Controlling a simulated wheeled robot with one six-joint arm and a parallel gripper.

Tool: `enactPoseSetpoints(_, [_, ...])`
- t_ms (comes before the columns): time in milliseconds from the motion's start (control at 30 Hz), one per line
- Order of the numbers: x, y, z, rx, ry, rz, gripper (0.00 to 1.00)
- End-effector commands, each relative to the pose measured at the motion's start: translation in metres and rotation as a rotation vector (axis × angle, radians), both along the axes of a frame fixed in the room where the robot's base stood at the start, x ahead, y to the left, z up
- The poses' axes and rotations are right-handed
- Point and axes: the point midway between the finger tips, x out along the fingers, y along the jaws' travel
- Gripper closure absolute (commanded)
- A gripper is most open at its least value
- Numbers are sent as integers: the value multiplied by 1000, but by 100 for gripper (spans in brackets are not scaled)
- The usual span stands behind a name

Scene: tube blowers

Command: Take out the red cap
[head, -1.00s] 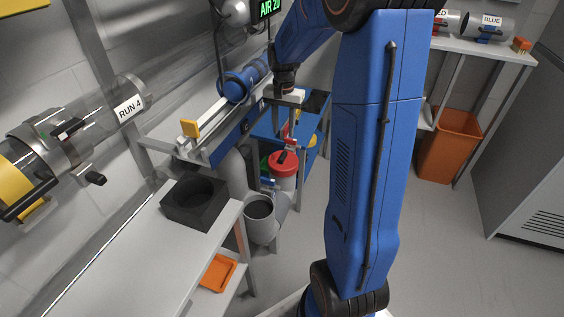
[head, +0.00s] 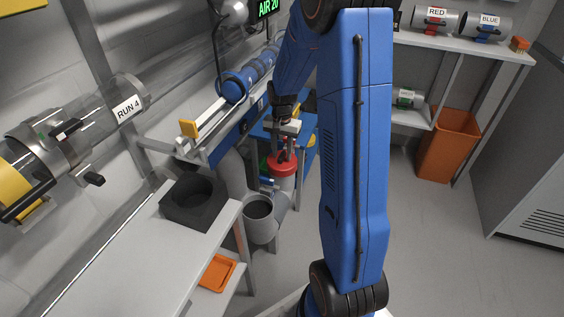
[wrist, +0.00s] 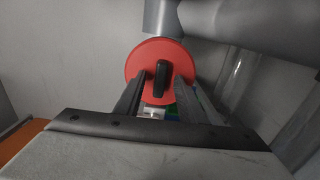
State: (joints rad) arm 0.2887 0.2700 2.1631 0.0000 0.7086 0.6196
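The red cap (head: 275,168) is a round disc on top of an upright grey-white pipe in the head view, partly hidden by my gripper (head: 285,150). In the wrist view, the red cap (wrist: 138,63) faces me and has a black bar handle (wrist: 162,78) across its middle. My gripper (wrist: 159,80) is open, with one finger on each side of the handle. Gaps show between the fingers and the handle. I cannot tell how far the fingertips are from the cap's face.
A white bench (head: 150,245) with a black block (head: 193,202) is at left. Clear tubes run along the wall. An orange bin (head: 448,145) stands at right.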

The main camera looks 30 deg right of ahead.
Motion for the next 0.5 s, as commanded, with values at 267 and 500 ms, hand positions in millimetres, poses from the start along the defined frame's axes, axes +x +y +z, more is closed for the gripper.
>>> enactPoseSetpoints(267, [0,0,-3,0,0,0,64])
enactPoseSetpoints(500, [0,0,-3,0,0,0,100])
